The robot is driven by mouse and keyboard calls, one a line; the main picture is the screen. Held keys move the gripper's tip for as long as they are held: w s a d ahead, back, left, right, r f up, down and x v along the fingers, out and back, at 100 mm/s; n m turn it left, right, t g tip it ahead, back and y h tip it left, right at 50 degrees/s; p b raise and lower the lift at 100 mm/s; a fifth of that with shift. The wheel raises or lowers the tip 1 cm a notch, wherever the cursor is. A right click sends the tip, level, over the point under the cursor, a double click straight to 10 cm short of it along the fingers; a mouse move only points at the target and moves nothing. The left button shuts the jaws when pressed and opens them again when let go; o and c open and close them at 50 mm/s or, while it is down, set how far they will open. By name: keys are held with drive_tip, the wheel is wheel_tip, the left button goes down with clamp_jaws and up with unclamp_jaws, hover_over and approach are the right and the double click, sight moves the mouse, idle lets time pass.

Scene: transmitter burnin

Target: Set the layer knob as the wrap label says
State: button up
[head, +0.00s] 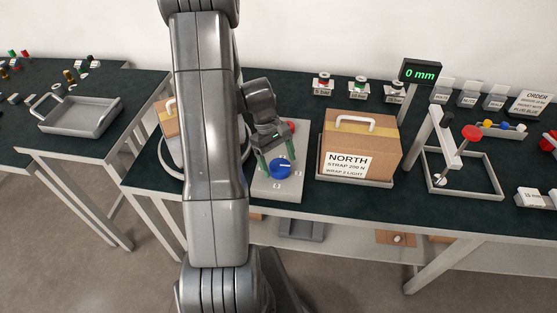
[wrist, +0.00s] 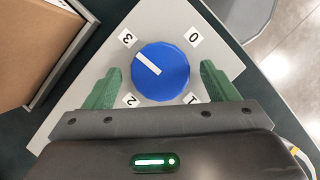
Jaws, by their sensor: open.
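The layer knob is a round blue dial with a white pointer line; it shows in the wrist view (wrist: 170,82) and the head view (head: 281,170). Labels 0, 1, 2 and 3 surround it on a pale plate (wrist: 85,92). The pointer aims close to the 3, at upper left in the wrist view. My gripper (wrist: 160,66) is open, its green fingers on either side of the knob with gaps showing. The gripper also shows over the plate in the head view (head: 279,160). The wrap label (head: 346,163) on the box reads "NORTH, STRAP 200 N, WRAP 2 LIGHT".
The cardboard box (head: 385,150) with a white handle sits right of the knob plate. A red button (head: 289,127) is behind the knob. A display (head: 420,72) reads 0 mm. My arm hides part of another box (head: 168,120) at left.

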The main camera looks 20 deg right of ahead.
drive_tip(key=shift+s+f, duration=0.1)
drive_tip(key=shift+f, duration=0.05)
drive_tip(key=c, duration=1)
drive_tip(key=shift+m, duration=0.5)
drive_tip(key=o, duration=1)
